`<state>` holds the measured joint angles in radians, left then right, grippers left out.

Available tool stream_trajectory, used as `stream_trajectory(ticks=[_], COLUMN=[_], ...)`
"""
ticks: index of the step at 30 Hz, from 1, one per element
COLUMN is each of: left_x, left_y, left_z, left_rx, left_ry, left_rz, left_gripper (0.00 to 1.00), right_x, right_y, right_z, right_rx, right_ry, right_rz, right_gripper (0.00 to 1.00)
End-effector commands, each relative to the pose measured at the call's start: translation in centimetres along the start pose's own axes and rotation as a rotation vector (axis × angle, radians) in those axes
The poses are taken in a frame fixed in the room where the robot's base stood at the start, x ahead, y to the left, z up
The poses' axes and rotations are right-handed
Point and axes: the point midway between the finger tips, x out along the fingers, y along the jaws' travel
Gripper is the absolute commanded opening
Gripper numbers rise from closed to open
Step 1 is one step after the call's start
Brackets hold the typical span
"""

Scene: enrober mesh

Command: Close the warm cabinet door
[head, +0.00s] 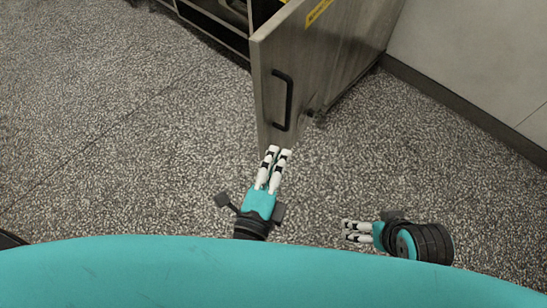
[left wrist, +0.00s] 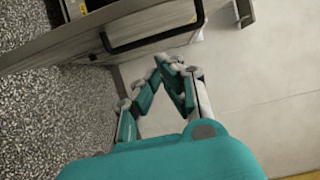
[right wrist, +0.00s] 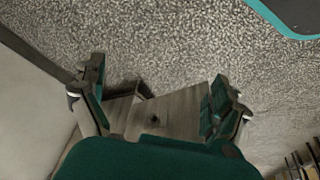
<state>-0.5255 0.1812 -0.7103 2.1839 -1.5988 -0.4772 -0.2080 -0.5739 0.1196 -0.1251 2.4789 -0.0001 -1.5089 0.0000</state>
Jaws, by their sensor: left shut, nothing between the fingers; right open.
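The warm cabinet door (head: 335,60) stands open in the head view, swung out from the cabinet (head: 213,32) towards me. It is a grey wood-grain panel with a black bar handle (head: 283,100) near its free edge and a yellow label at the top. The handle also shows in the left wrist view (left wrist: 150,36). My left gripper (head: 279,152) is shut and empty, just below the door's lower free corner in the picture; I cannot tell whether it touches. My right gripper (head: 345,231) is open and empty, lower right, apart from the door.
The cabinet's dark open interior shows at the top. A pale wall (head: 470,50) with a dark skirting (head: 460,110) runs along the right. Speckled floor (head: 100,130) is clear at left. The right wrist view shows a wood-grain piece (right wrist: 170,115) between the fingers, at a distance.

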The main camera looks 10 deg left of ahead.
Motion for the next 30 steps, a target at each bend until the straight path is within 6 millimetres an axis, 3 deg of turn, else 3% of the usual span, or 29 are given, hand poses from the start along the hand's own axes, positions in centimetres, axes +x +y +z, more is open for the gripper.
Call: stream_trajectory(ticks=[4, 11, 18, 30], left_x=[3.4, 8.2, 8.7, 8.8], left_y=[-0.5, -0.3, 0.0, 0.1], left_z=[0.0, 0.0, 3.3, 3.9], left_rx=[-0.002, -0.002, 0.0, -0.002], left_ry=[-0.002, 0.0, 0.0, 0.0], left_rz=[-0.004, -0.002, 0.001, 0.001], left_gripper=[0.0, 0.0, 0.0, 0.0], right_x=[-1.3, -2.2, -1.6, -1.1], right_y=[0.2, 0.2, 0.2, 0.2], right_z=[1.5, 1.0, 0.9, 1.0], right_rx=[0.003, 0.003, 0.002, 0.002], right_ry=[-0.086, -0.078, -0.082, -0.084], right_rz=[0.004, 0.003, 0.003, 0.003], right_gripper=[0.99, 0.99, 0.99, 0.99])
